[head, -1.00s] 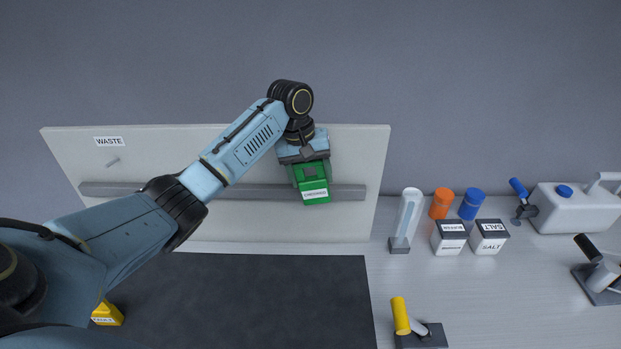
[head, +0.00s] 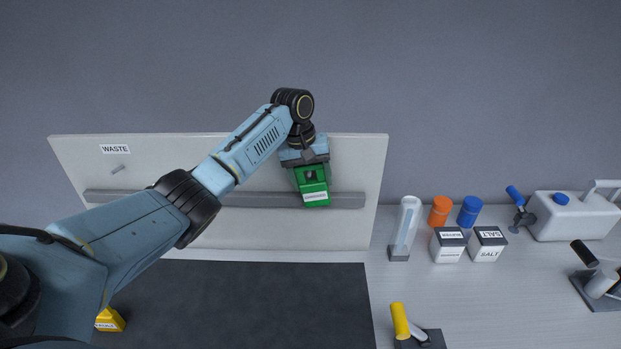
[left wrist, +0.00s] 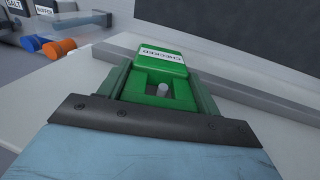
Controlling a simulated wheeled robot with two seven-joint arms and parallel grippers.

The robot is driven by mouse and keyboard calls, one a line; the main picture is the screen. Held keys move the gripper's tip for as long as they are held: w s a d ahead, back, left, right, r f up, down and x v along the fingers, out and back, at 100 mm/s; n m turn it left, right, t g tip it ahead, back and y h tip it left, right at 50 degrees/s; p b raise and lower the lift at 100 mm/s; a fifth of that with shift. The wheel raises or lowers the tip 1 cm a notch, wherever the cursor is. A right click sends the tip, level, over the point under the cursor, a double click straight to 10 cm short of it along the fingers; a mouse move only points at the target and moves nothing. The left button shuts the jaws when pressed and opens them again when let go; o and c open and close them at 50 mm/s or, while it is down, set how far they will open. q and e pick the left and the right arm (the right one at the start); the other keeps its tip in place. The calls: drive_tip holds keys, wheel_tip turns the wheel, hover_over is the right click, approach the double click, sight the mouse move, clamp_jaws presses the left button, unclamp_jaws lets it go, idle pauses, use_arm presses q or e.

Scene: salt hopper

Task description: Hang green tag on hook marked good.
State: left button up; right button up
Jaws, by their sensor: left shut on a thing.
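The green tag (head: 313,183) has a white label, which reads CHECKED in the left wrist view (left wrist: 161,57). My left gripper (head: 307,164) is shut on it and holds it in front of the pale board (head: 250,232), at the right part. In the left wrist view a short grey peg end (left wrist: 163,90) shows inside the tag's hole; I cannot tell how far it passes through. No label reading GOOD is visible; my gripper and arm cover part of the board. The WASTE label (head: 115,149) sits above a bare peg (head: 118,169) at the left. My right gripper is not in view.
A grey rail (head: 346,201) crosses the board low down. A dark mat (head: 270,300) lies in front, with a yellow labelled block (head: 110,320) at its left. To the right stand a clear tube (head: 405,228), orange and blue jars, SALT (head: 488,244) and other boxes, and a white jug (head: 575,215).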

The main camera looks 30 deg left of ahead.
use_arm(q)
drive_tip(key=shift+w+a, duration=0.15)
drive_tip(key=shift+a, duration=0.25)
drive_tip(key=o, duration=1.1)
drive_tip(key=v, duration=1.3)
drive_tip(key=shift+d+r, duration=0.25)
drive_tip(key=shift+d, duration=0.15)
drive_tip(key=shift+a+f, duration=0.1)
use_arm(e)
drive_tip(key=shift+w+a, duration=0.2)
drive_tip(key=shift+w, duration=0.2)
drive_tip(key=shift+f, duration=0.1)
